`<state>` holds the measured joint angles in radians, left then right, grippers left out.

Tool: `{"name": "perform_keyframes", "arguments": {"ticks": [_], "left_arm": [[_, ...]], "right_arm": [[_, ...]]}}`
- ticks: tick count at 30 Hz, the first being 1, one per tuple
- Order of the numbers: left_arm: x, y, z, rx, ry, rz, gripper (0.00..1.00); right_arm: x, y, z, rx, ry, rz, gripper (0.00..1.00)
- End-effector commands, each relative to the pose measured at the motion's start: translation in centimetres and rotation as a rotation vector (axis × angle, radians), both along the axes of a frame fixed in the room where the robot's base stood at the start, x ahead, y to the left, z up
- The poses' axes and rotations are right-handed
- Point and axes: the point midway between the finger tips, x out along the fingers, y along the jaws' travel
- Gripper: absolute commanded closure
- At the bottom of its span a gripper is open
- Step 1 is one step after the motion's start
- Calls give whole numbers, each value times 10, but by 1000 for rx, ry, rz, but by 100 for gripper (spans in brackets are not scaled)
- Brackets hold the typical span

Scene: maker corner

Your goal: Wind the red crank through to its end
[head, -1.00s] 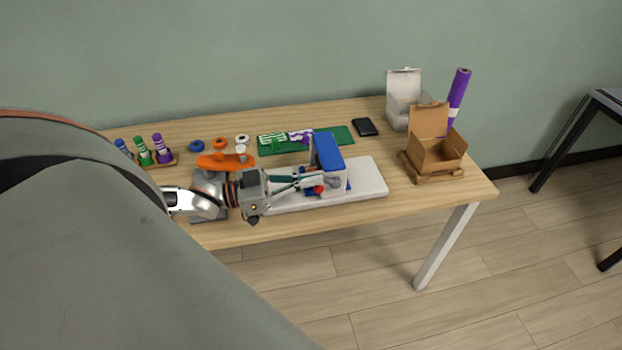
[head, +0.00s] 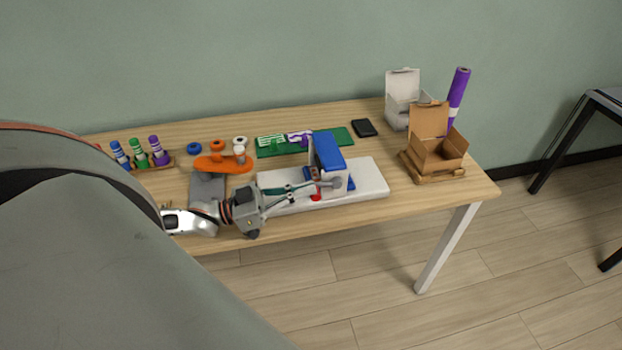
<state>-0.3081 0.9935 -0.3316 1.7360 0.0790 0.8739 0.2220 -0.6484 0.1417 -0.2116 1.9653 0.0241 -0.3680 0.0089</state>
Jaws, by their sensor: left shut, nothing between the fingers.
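The red crank (head: 316,197) shows only as a small red part at the front of a white device with a blue top (head: 328,152). The device stands on a long white base (head: 372,178) on the table. My left gripper (head: 318,186) reaches in from the left, with its fingertips at the device's front, just above the red part. Its fingers are shut with nothing between them. Whether they touch the crank I cannot tell, and the fingers hide part of the crank and device. My right gripper is not in view.
Behind the device lie a green mat (head: 345,138) and a black phone-like object (head: 364,127). An open cardboard box (head: 438,155), a white box (head: 402,110) and a purple roll (head: 458,90) stand at the right.

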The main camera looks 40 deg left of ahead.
Motion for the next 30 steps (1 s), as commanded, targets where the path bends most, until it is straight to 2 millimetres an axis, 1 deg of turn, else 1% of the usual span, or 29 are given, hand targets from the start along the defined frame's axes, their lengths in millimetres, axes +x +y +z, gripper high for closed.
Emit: {"name": "perform_keyframes", "arguments": {"ticks": [5, 12, 15, 18, 21, 25, 30], "left_arm": [[-1, 0, 15, 2, -1, -2, 100], [-1, 0, 58, 2, 0, -3, 100], [-1, -1, 75, 2, 0, -4, 100], [-1, 0, 87, 1, 1, -1, 100], [-1, 0, 96, -1, 1, -1, 100], [-4, 0, 101, -3, -2, -10, 100], [-22, 3, 100, 9, 6, -44, 100]], "right_arm": [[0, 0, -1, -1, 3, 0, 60], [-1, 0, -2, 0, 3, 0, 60], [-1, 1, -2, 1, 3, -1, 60], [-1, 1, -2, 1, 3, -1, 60], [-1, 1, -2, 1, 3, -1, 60], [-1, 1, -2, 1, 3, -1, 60], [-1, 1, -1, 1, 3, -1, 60]]}}
